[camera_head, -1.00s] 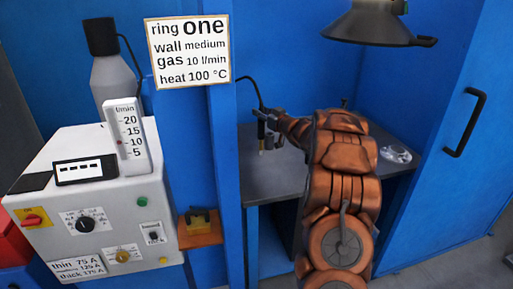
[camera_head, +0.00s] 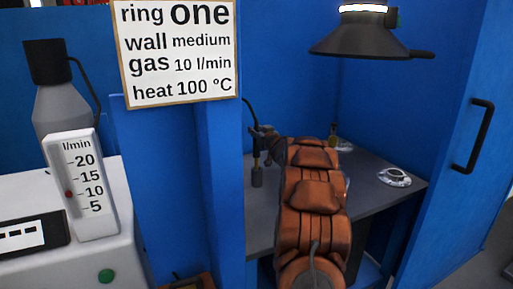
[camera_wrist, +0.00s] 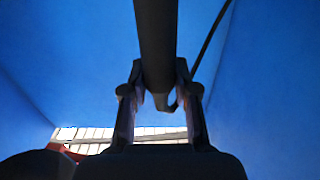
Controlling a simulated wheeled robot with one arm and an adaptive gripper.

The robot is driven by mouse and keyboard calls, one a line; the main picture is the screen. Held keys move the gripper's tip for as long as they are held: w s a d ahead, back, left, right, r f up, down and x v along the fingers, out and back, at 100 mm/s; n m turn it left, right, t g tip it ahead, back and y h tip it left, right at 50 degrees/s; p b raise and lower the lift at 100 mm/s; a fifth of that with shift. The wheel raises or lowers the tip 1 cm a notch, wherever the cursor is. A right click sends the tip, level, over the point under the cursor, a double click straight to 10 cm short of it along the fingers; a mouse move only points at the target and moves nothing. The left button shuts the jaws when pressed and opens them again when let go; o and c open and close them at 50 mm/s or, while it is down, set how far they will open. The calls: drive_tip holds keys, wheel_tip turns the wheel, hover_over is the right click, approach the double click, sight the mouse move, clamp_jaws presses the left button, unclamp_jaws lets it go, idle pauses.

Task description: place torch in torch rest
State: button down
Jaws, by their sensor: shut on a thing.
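My gripper (camera_head: 267,144) is shut on the dark torch (camera_head: 256,145) over the left part of the grey bench. The torch hangs upright with a thin black cable rising from its top. At its lower end is a grey-brown cylinder (camera_head: 257,177); I cannot tell whether this is its nozzle or a separate holder. In the wrist view the torch (camera_wrist: 156,45) is a dark bar between the two fingers (camera_wrist: 158,100), its cable curving up to the right. I cannot clearly identify the torch rest; a small olive upright thing (camera_head: 333,133) stands behind my arm, partly hidden.
A shiny flanged metal part (camera_head: 394,177) lies on the right of the bench (camera_head: 375,200). A dark lamp hood (camera_head: 365,38) hangs above. Blue walls enclose the bench. A white welding machine (camera_head: 100,255), a gas bottle (camera_head: 62,110) and a sign (camera_head: 178,50) are at left.

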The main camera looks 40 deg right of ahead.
drive_tip(key=shift+f, duration=2.1)
drive_tip(key=c, duration=0.9)
unclamp_jaws()
drive_tip(key=shift+s, duration=0.1)
drive_tip(key=shift+b+v, duration=0.8)
drive_tip(key=shift+v, duration=5.15)
